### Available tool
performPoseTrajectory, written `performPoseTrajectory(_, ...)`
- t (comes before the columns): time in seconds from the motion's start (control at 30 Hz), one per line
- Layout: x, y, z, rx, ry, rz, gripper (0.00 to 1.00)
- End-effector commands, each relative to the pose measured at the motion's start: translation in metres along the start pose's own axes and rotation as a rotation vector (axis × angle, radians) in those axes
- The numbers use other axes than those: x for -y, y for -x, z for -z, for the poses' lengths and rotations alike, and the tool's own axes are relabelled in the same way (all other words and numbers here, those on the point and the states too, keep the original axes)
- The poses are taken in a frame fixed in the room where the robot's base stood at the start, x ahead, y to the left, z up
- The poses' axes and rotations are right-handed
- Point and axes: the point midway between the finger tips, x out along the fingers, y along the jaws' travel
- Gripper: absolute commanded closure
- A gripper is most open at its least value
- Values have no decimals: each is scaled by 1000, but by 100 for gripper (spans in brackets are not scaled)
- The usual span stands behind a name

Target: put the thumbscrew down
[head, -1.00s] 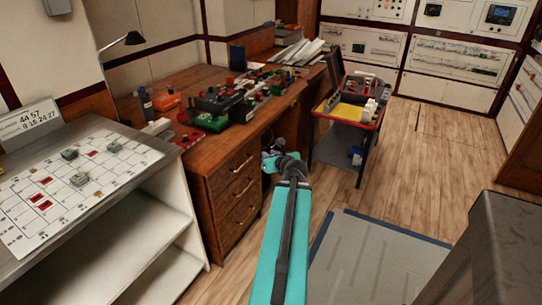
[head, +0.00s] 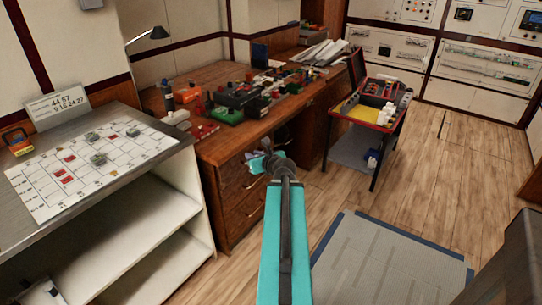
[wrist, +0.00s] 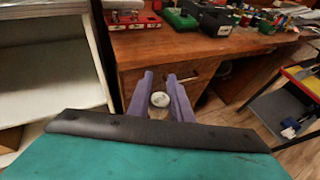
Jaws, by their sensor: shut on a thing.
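My gripper (wrist: 161,92) shows in the wrist view as two purple fingers shut on the thumbscrew (wrist: 160,99), a small pale round piece between them. In the head view my gripper (head: 262,162) is in front of the wooden desk's drawers, below the desk top, and the thumbscrew is too small to make out there. The desk (head: 228,143) holds many small parts and devices. The thumbscrew touches neither the desk nor the floor as far as I can see.
A grey-topped bench (head: 120,117) at the left bears a white grid sheet (head: 125,153) with red and grey blocks. A red-edged cart (head: 376,125) with a yellow patch stands right of the desk. A grey mat (head: 385,262) lies on the open wood floor.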

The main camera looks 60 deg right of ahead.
Motion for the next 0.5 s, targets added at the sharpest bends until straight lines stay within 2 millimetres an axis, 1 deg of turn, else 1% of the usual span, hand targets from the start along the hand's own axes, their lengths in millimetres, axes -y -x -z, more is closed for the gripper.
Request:
performPoseTrajectory(0.03, -18, -6, -3, 0, 11, -27, 100)
performPoseTrajectory(0.17, -65, -18, -9, -2, 43, -101, 100)
performPoseTrajectory(0.2, -80, -21, -10, -2, 53, -125, 100)
performPoseTrajectory(0.37, -142, -31, -15, -5, 94, -226, 100)
performPoseTrajectory(0.4, -158, -32, -16, -5, 105, -252, 100)
performPoseTrajectory(0.47, -182, -34, -16, -6, 121, -292, 100)
performPoseTrajectory(0.5, -198, -35, -17, -7, 133, -320, 100)
